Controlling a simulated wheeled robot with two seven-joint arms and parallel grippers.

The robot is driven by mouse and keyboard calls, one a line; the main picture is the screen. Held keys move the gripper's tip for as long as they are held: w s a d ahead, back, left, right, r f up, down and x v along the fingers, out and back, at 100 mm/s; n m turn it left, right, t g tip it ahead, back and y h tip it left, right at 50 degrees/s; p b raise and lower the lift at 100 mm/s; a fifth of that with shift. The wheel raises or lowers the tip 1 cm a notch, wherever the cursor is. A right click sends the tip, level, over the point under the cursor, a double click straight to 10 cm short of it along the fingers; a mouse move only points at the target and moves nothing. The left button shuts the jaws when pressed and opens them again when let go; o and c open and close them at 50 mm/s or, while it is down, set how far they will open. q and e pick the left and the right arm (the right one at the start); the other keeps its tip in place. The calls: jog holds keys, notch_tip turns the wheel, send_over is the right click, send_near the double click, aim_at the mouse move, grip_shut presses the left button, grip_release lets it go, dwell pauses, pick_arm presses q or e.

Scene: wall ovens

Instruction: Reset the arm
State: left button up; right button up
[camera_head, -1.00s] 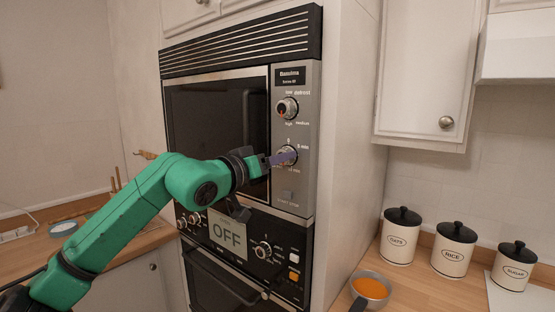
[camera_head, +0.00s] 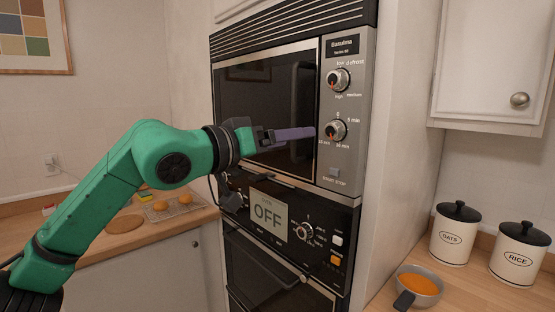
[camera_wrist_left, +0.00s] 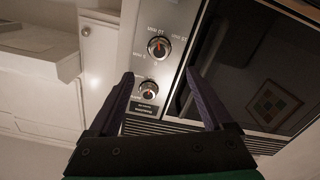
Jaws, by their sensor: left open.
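My left gripper (camera_head: 312,133) is open and empty, its purple fingers pointing right in front of the built-in microwave (camera_head: 268,98). Their tips end just left of the lower timer knob (camera_head: 335,130) on the steel control panel; I cannot tell how far off. In the wrist view the left gripper (camera_wrist_left: 160,76) has its fingers wide apart. The timer knob (camera_wrist_left: 158,47) and the upper power knob (camera_wrist_left: 148,90) show between and beyond them, upside down. My green left arm comes in from the left. My right gripper is not in view.
Below the microwave is an oven (camera_head: 265,270) with an OFF display (camera_head: 267,214). A pan of orange food (camera_head: 418,285) and canisters (camera_head: 455,235) stand on the right counter. A left counter (camera_head: 100,255) holds baked items (camera_head: 160,205). An upper cabinet (camera_head: 490,65) hangs at right.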

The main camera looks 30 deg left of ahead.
pick_arm(q)
jog(key=v, duration=0.2)
jog(key=shift+s+b, duration=0.3)
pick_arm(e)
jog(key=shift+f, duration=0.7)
pick_arm(q)
jog(key=shift+a, duration=0.1)
